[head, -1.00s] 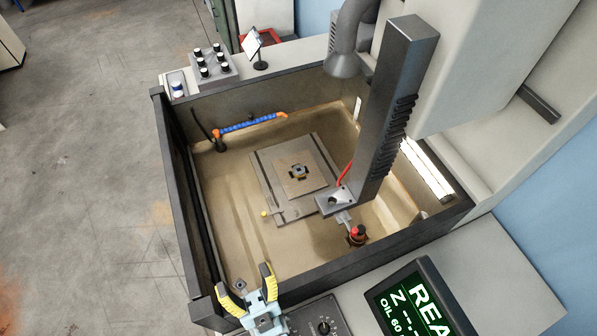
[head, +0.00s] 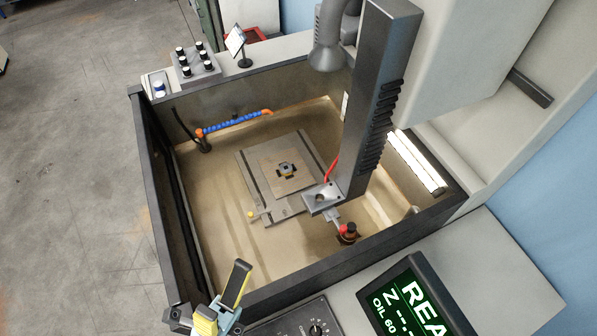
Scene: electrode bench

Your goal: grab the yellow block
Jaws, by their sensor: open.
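My gripper (head: 222,298) is at the bottom left, at the tank's near left corner. Its yellow-and-black fingers are spread apart, and I see nothing held between them. A small yellow piece (head: 250,214) shows on the tank floor area, at the left edge of the grey plate. It is too small to tell whether it is a block or a knob, and no other clear yellow block shows. My gripper is well apart from it, on the near side.
The tank's dark rim (head: 330,262) surrounds the work area. A grey plate (head: 252,168) carries a small dark part (head: 287,168). A tall grey column (head: 375,105) hangs over the right side. A blue hose (head: 232,124) is at the back. The tank's left floor is clear.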

